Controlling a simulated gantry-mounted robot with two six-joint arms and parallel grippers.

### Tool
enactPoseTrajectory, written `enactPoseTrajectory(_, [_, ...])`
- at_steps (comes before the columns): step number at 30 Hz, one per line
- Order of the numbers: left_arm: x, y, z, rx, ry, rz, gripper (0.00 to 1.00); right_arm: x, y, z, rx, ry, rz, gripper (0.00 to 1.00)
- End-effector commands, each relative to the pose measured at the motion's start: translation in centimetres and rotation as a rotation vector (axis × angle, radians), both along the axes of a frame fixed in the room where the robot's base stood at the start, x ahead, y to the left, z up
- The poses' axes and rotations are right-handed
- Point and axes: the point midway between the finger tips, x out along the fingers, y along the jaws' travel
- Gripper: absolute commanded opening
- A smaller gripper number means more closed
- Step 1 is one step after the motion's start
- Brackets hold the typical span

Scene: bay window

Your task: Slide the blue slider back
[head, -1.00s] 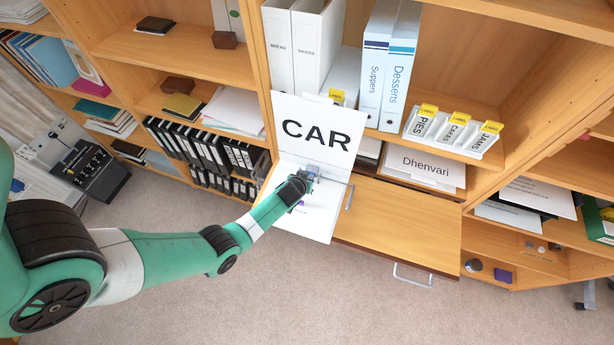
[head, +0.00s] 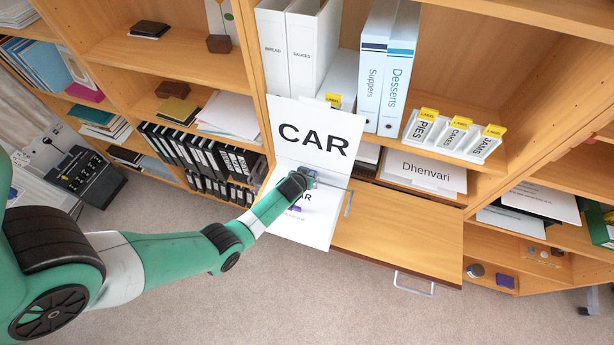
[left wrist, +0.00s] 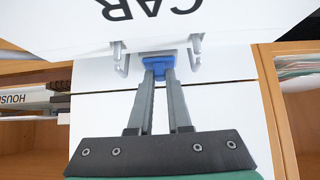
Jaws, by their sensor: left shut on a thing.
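The blue slider (left wrist: 158,66) shows in the left wrist view, in front of a white upright face under the CAR sign (left wrist: 150,28). The CAR sign (head: 316,137) stands upright in the head view, above a flat white sheet (head: 313,232). My left gripper (left wrist: 158,74) is shut on the blue slider, with its fingertips at the slider's front. In the head view my left gripper (head: 310,179) is at the foot of the sign, and its dark wrist hides most of the slider. My right gripper is not in view.
A purple piece (head: 296,210) lies on the white sheet just in front of my wrist. A bare wooden flap (head: 400,230) with metal handles extends to the right. Binders (head: 385,70) and label boxes fill the shelf above.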

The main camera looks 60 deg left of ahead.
Motion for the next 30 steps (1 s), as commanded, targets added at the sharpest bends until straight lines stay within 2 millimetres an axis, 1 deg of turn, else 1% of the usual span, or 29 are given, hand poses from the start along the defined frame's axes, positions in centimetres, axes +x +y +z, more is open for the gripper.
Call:
enactPoseTrajectory(2, [0.0, 0.0, 0.1, 0.001, -0.001, 0.0, 0.0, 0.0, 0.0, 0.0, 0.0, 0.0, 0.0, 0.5])
enactPoseTrajectory(3, [0.0, 0.0, 0.1, 0.001, -0.001, 0.0, 0.22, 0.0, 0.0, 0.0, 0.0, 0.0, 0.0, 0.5])
enactPoseTrajectory(7, [0.0, 0.0, 0.0, 0.001, -0.001, 0.0, 0.45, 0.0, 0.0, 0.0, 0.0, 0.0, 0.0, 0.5])
enactPoseTrajectory(8, [0.0, 0.0, 0.0, 0.001, -0.001, 0.0, 0.47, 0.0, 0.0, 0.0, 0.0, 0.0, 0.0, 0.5])
enactPoseTrajectory(16, [0.0, 0.0, 0.1, 0.0, 0.0, 0.0, 0.47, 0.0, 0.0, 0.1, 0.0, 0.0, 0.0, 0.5])
enactPoseTrajectory(19, [-0.3, -0.3, 0.6, 0.001, -0.001, -0.001, 0.47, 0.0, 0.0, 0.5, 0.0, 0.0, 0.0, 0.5])
enactPoseTrajectory(23, [-1.2, -1.3, 2.2, 0.001, -0.001, -0.001, 0.47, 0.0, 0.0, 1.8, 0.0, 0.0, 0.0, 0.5])
enactPoseTrajectory(27, [-2.7, -2.9, 4.4, 0.001, -0.001, -0.001, 0.47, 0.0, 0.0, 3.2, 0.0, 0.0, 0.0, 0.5])
enactPoseTrajectory(30, [-3.8, -4.1, 5.9, 0.001, -0.001, -0.001, 0.47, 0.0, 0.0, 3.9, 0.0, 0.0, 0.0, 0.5])
